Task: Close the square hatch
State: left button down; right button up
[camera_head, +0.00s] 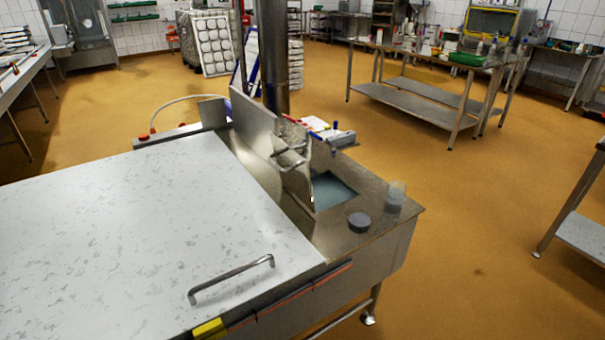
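The square hatch (297,180) is a small metal lid standing raised at the left edge of a square opening (335,191) in the top of a steel vat. A bar handle (292,153) sits on the lid. The opening is uncovered on its right side, and something pale grey-blue shows inside. The raised lid hides part of the opening. Neither of my grippers is in view.
A large flat lid (130,240) with a bar handle (231,279) covers the vat's left part. An upright metal panel (254,122) stands behind the hatch. A dark round puck (359,222) and a clear cup (395,196) stand right of the opening. Open floor lies beyond.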

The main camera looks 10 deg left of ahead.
aim_at(286, 175)
jog(key=z, duration=0.7)
jog(key=i, duration=0.8)
jog(key=u, duration=1.1)
